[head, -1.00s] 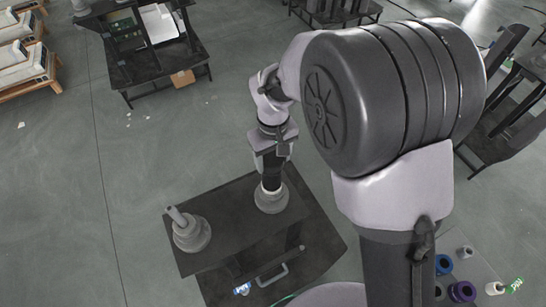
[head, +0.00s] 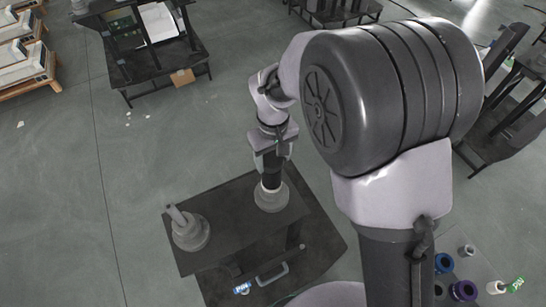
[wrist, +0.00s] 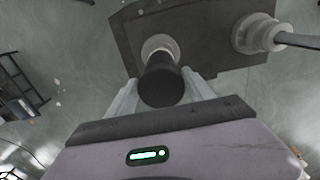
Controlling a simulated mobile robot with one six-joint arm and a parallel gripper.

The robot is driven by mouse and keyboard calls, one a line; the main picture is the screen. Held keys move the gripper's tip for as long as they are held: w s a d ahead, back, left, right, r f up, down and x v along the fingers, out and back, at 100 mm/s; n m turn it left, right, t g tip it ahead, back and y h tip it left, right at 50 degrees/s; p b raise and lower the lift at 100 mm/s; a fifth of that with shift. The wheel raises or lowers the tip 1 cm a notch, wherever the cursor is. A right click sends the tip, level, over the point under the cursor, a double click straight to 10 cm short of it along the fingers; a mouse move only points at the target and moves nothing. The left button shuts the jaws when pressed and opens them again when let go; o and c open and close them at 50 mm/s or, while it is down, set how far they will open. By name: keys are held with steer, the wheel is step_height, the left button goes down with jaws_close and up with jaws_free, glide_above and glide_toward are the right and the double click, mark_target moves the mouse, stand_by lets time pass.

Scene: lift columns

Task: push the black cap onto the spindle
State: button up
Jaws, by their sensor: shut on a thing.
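The black cap (head: 271,182) stands upright over a grey stepped base (head: 271,199) on the dark table (head: 235,225). My gripper (head: 270,169) is above it, shut on the cap's upper part. In the wrist view the round black cap (wrist: 161,84) sits between my two pale fingers (wrist: 160,90), with the grey collar of the base (wrist: 158,46) just past its far end. The spindle inside the cap is hidden, and I cannot tell how deep the cap sits.
A second grey stepped base (head: 189,232) with a tilted grey rod stands at the table's left. Several small rings and cups lie at lower right, near a purple ring (head: 463,291).

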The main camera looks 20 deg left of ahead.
steer(key=shift+f, duration=0.15)
steer(key=shift+f+b, duration=0.35)
steer(key=shift+f, duration=0.1)
stand_by(0.3)
steer(key=shift+s+f, duration=0.1)
stand_by(1.0)
steer(key=o, duration=1.8)
steer(key=shift+r+p, duration=2.55)
steer(key=shift+r, duration=1.15)
steer(key=shift+f, duration=0.1)
jaws_close()
